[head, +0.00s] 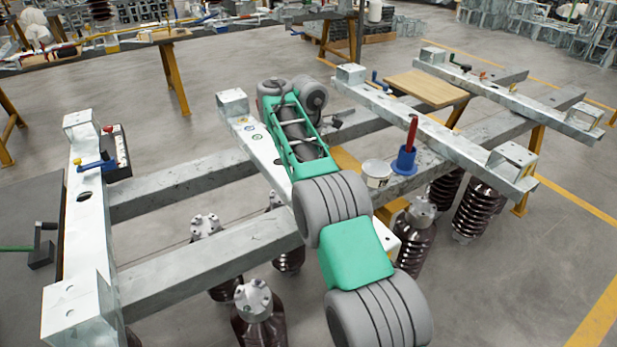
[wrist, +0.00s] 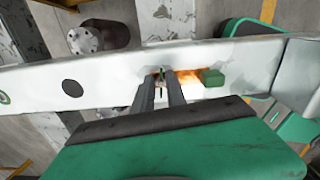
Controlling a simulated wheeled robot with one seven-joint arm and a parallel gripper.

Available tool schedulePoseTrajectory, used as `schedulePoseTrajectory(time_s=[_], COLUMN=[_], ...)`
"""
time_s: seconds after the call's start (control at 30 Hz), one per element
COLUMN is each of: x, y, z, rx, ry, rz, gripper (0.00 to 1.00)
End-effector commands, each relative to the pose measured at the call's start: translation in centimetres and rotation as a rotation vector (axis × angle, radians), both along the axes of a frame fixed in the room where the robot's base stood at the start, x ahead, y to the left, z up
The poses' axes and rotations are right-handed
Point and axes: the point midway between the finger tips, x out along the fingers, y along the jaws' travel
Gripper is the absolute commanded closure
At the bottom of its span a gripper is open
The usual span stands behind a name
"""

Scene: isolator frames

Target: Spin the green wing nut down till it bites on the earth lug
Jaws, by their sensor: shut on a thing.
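In the wrist view my gripper (wrist: 163,76) reaches down to a pale steel beam (wrist: 110,84). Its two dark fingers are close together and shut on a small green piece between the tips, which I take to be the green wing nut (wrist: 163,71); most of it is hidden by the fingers. An orange, copper-like patch around and right of the tips looks like the earth lug (wrist: 187,73). A green block (wrist: 212,77) sits at its right end. Whether the nut touches the lug cannot be told. In the head view my arm hides the gripper and this spot.
Steel beams form the frame, with ribbed brown insulators (head: 475,208) below. A blue holder with a red tool (head: 404,160) and a white tub (head: 376,173) stand right of my arm. A dark tray (head: 117,152) and blue-handled clamp (head: 95,165) are at left.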

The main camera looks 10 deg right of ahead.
Motion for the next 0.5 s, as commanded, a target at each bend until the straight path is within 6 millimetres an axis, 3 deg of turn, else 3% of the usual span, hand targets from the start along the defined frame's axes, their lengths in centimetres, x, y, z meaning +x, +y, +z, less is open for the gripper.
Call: schedulePoseTrajectory(time_s=[0.4,0.43,0.5], x=[-0.14,-0.14,-0.14], y=[0.32,0.32,0.29], z=[-0.31,-0.31,-0.29], rx=[0.005,0.005,0.005], ry=[0.008,0.008,0.008], rz=[-0.006,-0.005,-0.006], gripper=[1.0,0.82,0.77])
